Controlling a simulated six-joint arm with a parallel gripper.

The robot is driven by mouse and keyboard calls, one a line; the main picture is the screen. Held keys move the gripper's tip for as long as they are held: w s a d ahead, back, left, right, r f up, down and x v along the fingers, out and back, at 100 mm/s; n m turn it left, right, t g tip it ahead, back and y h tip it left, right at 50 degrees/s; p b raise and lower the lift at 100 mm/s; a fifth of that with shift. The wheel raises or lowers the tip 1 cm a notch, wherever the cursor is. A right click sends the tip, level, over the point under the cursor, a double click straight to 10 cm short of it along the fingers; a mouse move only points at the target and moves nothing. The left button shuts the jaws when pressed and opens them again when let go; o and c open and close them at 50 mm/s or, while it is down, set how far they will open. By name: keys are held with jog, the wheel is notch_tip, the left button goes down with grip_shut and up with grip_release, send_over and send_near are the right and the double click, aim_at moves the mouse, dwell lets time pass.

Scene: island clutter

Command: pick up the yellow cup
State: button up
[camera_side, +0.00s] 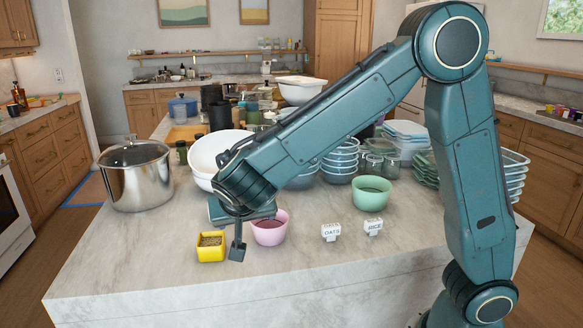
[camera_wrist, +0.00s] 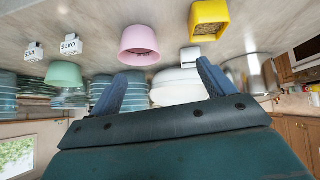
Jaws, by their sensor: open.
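The yellow cup (camera_side: 211,255) is square and stands upright on the marble island near its front left, with brown grainy contents. In the wrist view, which looks upside down, the yellow cup (camera_wrist: 209,12) is at the top, right of centre. My gripper (camera_side: 237,242) is just right of the cup in the side view, between it and the pink cup, pointing down. One finger shows clearly there; the other is mostly hidden. In the wrist view my gripper (camera_wrist: 166,78) has its two blue fingers spread, with nothing held between them.
A pink cup (camera_side: 268,235) stands close on the right of my gripper. A green cup (camera_side: 371,199), two small white labels, OATS (camera_side: 330,232) and RICE (camera_side: 373,227), stand farther right. A steel pot (camera_side: 137,183) and white bowls (camera_side: 207,155) are behind. The front marble is clear.

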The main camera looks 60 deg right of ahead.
jog(key=w+a+f+m+t+h, duration=0.1)
jog(key=w+a+f+t+h, duration=0.2)
jog(key=a+f, duration=0.4)
jog(key=shift+w+a+h, duration=0.4)
jog(key=shift+w+a, duration=0.15)
jog(key=shift+a, duration=0.7)
jog(key=shift+f, duration=0.1)
send_near(213, 241)
jog(key=shift+x, duration=1)
jog(key=shift+x, duration=2.55)
jog(key=shift+f, duration=0.1)
